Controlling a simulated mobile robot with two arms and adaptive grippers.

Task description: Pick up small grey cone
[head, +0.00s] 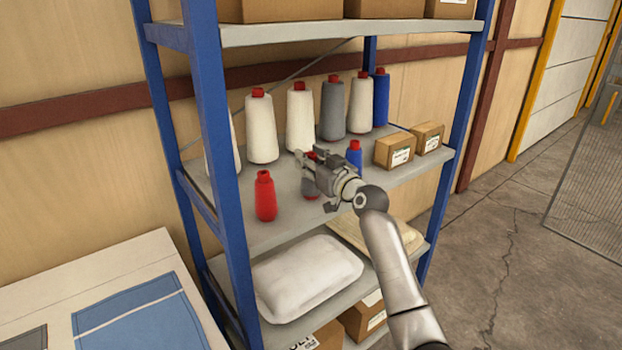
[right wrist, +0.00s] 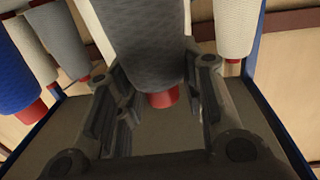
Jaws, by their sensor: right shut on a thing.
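The small grey cone (head: 309,188) with a red top is at the middle shelf's front, partly hidden behind my right gripper (head: 318,175). In the right wrist view the grey cone (right wrist: 150,45) appears upside down, red tip downward in the picture, between the two fingers of my right gripper (right wrist: 157,75). The right gripper is shut on it. I cannot tell whether the cone's base touches the shelf. My left gripper is not in view.
The middle shelf (head: 265,235) also holds a small red cone (head: 265,197) to the left, a small blue cone (head: 354,156) close on the right, tall cones behind, including a large grey one (head: 332,110), and small boxes (head: 394,151). Blue posts (head: 222,150) flank the shelf.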

